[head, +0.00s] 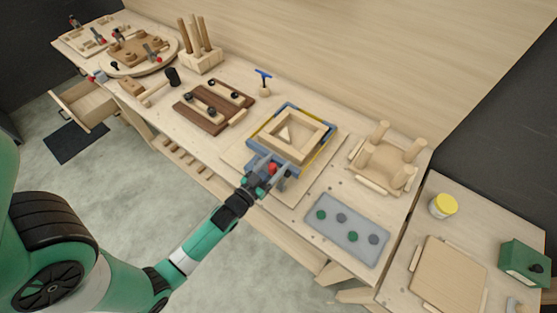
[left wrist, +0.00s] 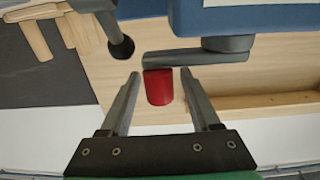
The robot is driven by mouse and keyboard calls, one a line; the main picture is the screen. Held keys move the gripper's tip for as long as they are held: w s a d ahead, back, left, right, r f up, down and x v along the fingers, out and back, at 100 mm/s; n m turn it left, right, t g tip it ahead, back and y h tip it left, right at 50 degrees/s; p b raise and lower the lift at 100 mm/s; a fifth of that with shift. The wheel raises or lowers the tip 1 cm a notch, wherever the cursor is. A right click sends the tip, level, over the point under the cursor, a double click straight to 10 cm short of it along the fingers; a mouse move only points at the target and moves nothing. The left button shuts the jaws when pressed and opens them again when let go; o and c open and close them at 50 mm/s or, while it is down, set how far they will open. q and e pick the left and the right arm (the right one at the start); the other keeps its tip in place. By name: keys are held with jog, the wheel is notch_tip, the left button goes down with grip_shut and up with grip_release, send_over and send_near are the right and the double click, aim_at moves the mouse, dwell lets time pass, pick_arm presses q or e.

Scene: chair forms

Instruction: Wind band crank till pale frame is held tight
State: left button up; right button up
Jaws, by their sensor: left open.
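The pale square frame (head: 312,126) lies on a board on the bench, with a triangular wooden piece inside. A band with blue corner pieces and yellow stretches (head: 325,150) runs around it; I cannot tell how tight it is. The crank's red handle (left wrist: 158,88) hangs from a grey crank arm (left wrist: 200,58) in the left wrist view. My left gripper (head: 274,168) is at the frame's front side. In the left wrist view its open fingers (left wrist: 160,78) stand either side of the red handle, with visible gaps. My right gripper is out of view.
A grey tray with round green and grey pads (head: 347,230) lies right of the gripper. An upturned stool form (head: 385,160) stands behind it. A dark clamping board (head: 213,106) and a blue-handled tool (head: 263,77) are left and behind. The bench's front edge is close below the gripper.

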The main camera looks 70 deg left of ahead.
pick_arm(q)
jog(key=shift+w+a, duration=0.35)
jog(key=shift+w, duration=0.3)
jog(key=shift+c, duration=0.2)
grip_shut()
dwell(0.8)
